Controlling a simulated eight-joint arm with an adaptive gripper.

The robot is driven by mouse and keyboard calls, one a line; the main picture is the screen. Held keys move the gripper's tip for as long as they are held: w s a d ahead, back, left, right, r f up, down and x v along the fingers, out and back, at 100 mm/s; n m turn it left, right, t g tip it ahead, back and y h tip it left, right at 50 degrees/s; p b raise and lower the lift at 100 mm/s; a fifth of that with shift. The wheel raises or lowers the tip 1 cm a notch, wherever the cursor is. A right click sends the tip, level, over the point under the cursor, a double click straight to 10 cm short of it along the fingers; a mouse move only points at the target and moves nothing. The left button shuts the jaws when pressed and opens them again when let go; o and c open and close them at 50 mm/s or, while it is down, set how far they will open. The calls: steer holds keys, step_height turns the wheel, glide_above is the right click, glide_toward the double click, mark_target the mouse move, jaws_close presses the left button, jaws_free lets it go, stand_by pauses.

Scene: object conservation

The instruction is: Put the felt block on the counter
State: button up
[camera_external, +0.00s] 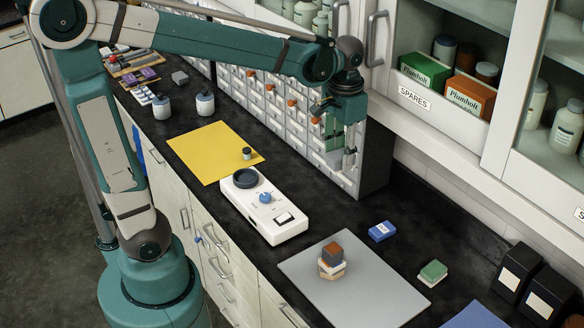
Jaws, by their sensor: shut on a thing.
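My gripper (349,160) hangs fingers-down in front of the grey drawer cabinet, above the dark counter (400,215). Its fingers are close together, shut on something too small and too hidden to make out. I cannot tell which thing is the felt block. A small stack of blocks stands on the grey mat (322,300), with a reddish-brown block (333,253) on top of pale blocks (331,269). A green-topped block with a pale base (433,272) lies on the counter right of the mat. My gripper is apart from these blocks.
A white device with a blue knob (287,225) stands between the yellow sheet (200,158) and the grey mat. A blue box (382,231) lies behind the mat. Black boxes (514,268) stand at right. The drawer cabinet (375,165) and wall cupboards bound the back.

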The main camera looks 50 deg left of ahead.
steer(key=s+d+r+m+b, duration=0.15)
steer(key=d+m, duration=0.35)
steer(key=d, duration=2.3)
step_height(320, 180, down, 23)
steer(key=s+a+n+p, duration=0.1)
steer(key=n+p, duration=0.3)
steer(key=n, duration=0.2)
steer(key=shift+a, duration=0.1)
steer(key=shift+f, duration=0.1)
steer(key=shift+f, duration=2.8)
